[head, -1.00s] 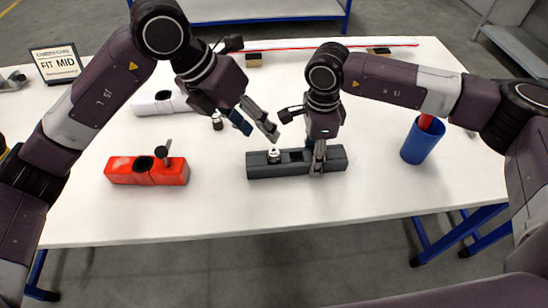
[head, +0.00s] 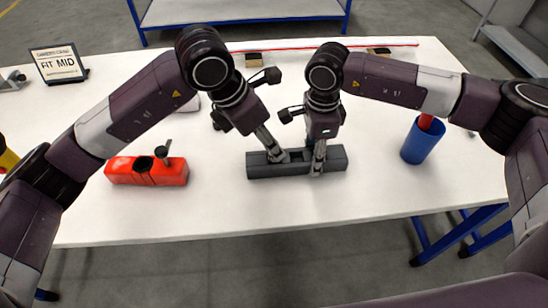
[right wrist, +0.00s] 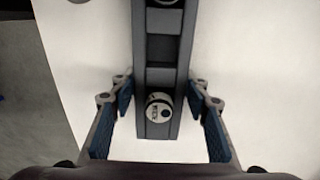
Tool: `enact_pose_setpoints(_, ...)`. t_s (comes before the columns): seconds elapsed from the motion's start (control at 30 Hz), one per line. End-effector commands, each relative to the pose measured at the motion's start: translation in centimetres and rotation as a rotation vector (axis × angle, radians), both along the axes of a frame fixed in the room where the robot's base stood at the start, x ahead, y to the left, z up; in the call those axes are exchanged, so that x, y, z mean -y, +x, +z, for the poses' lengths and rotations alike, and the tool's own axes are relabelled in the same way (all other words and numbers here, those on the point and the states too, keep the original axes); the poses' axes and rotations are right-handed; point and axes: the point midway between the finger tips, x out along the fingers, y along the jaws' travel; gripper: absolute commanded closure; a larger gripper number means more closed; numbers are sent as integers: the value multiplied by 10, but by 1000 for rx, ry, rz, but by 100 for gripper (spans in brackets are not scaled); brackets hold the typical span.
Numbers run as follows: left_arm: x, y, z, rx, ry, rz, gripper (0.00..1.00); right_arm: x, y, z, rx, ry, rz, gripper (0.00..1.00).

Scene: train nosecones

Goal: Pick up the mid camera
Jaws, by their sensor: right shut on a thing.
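A dark grey nosecone block (head: 334,163) lies across the middle of the table. My right gripper (head: 317,168) is shut across it, right of its middle; in the right wrist view its fingers (right wrist: 162,92) straddle the block. That view shows a small round camera (right wrist: 159,107) with a pale, labelled top sitting in the block between the fingers. Its label is too small to read, so I cannot tell which camera it is. My left gripper (head: 280,153) reaches down onto the block's left half, close beside the right gripper. Its fingertips and what is between them are unclear.
A red nosecone (head: 147,172) with a dark camera (head: 162,151) stands at left. A mostly hidden white nosecone (head: 191,101) lies behind my left arm. A "FIT MID" sign (head: 59,63) stands back left; a blue cup (head: 418,143) stands right. The front table strip is clear.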

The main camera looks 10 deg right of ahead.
Motion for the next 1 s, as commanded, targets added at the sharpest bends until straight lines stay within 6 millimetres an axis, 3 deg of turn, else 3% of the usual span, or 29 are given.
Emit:
enact_pose_setpoints(0.33, 9, 11, -44, -4, -1, -1, 58, 0, 0, 0, 1, 0, 0, 82)
enact_pose_setpoints(0.57, 10, 13, -47, -1, -1, 1, 58, 0, 0, 0, 1, 0, 0, 82)
enact_pose_setpoints(0.93, 10, 13, -47, -1, -1, 1, 97, 0, 0, 0, 1, 0, 0, 82)
enact_pose_setpoints(1.0, 10, 13, -47, -1, -1, 1, 100, 0, 0, 0, 1, 0, 0, 82)
